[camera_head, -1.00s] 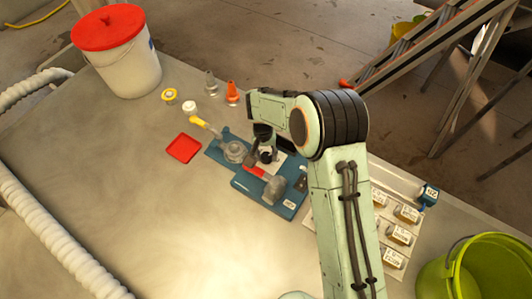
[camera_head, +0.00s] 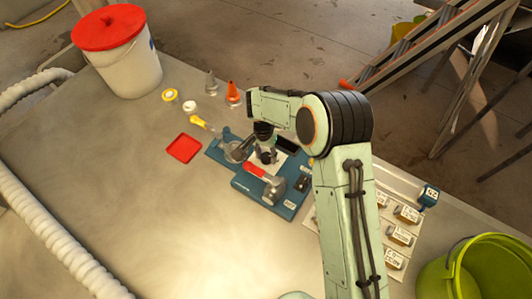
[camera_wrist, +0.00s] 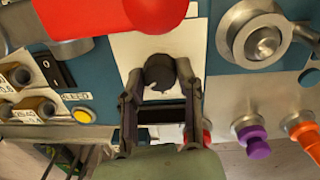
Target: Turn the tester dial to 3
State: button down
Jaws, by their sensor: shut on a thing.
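The tester (camera_head: 245,186) is a blue bench device in the middle of the table. Its dial is a round black knob (camera_wrist: 160,70) on a white plate (camera_wrist: 128,50), upper middle in the wrist view. My gripper (camera_wrist: 161,80) is shut on the dial, with one dark finger on each side of it. In the head view my gripper (camera_head: 266,150) is down at the tester, and my wrist partly hides the plate. I cannot read any scale numbers or tell the dial's setting.
A red handle (camera_head: 255,170) lies close beside the dial on the tester. A yellow button (camera_wrist: 83,115) and a black switch sit left in the wrist view; purple (camera_wrist: 254,140) and orange fittings stand right. A red tray (camera_head: 184,148) lies left of the tester. Front-left table is clear.

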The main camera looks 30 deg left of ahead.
aim_at(264, 156)
jog(key=shift+s+f, duration=0.1)
jog(key=shift+s, duration=0.05)
jog(key=c, duration=0.7)
grip_release()
jog(key=shift+c, duration=0.2)
notch_tip(264, 156, up, 12)
jog(key=shift+a, duration=0.3)
